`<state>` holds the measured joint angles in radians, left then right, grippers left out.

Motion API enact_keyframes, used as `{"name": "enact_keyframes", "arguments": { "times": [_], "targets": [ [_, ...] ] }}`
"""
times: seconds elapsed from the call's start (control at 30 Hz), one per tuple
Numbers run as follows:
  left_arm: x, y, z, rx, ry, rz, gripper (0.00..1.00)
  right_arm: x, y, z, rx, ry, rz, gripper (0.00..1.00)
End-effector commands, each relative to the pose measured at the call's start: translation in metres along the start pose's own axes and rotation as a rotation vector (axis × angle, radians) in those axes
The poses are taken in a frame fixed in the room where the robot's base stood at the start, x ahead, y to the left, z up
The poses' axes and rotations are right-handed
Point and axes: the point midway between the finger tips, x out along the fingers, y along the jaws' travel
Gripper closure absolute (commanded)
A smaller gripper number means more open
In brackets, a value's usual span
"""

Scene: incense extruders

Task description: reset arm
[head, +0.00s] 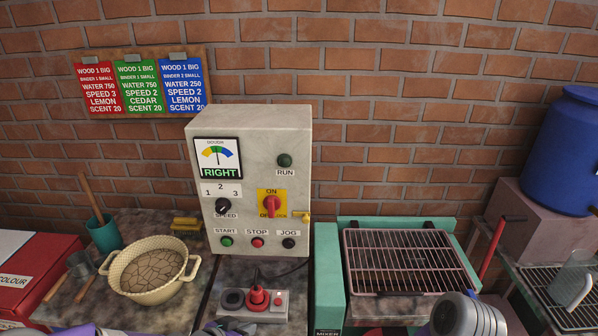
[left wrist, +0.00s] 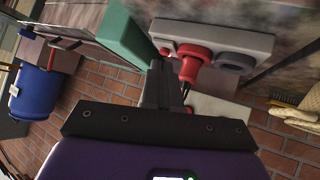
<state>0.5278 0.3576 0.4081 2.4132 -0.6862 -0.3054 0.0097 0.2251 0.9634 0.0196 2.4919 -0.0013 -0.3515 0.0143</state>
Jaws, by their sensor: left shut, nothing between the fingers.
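A control cabinet (head: 255,137) stands behind the button box. A cream pot (head: 150,240) and a teal cup (head: 103,235) are on the left. A wire rack (head: 405,262) sits on the right, with a blue barrel (head: 568,150) farther right.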

Motion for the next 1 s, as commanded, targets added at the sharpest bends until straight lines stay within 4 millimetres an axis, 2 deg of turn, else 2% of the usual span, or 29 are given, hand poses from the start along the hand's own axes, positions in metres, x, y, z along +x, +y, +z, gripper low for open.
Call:
{"name": "enact_keyframes", "arguments": {
  "times": [0.17,0.27,0.37,0.43,0.5,0.6,0.73,1.0],
  "targets": [
    [0.026,0.013,0.048,-0.180,-0.104,0.031,1.00,0.001,0.000,-0.001,-0.001,0.002,0.000,0.35],
    [0.040,0.023,0.084,-0.296,-0.189,0.036,1.00,0.000,0.000,0.000,-0.001,0.000,0.000,0.35],
    [0.052,0.038,0.133,-0.430,-0.308,0.027,1.00,0.000,0.000,0.000,0.000,0.000,0.000,0.35],
    [0.058,0.049,0.172,-0.523,-0.408,0.005,1.00,0.001,0.000,0.000,0.000,0.001,0.000,0.35],
    [0.058,0.059,0.208,-0.599,-0.501,-0.028,1.00,0.001,0.000,-0.001,0.000,0.001,0.000,0.35],
    [0.054,0.068,0.246,-0.672,-0.601,-0.078,1.00,0.001,0.000,-0.001,0.000,0.001,0.000,0.35],
    [0.049,0.073,0.271,-0.716,-0.668,-0.120,1.00,0.000,0.000,0.000,0.000,0.001,0.000,0.35],
    [0.047,0.073,0.276,-0.725,-0.679,-0.130,1.00,0.000,0.000,0.000,0.000,0.001,0.000,0.35]
  ]
}}
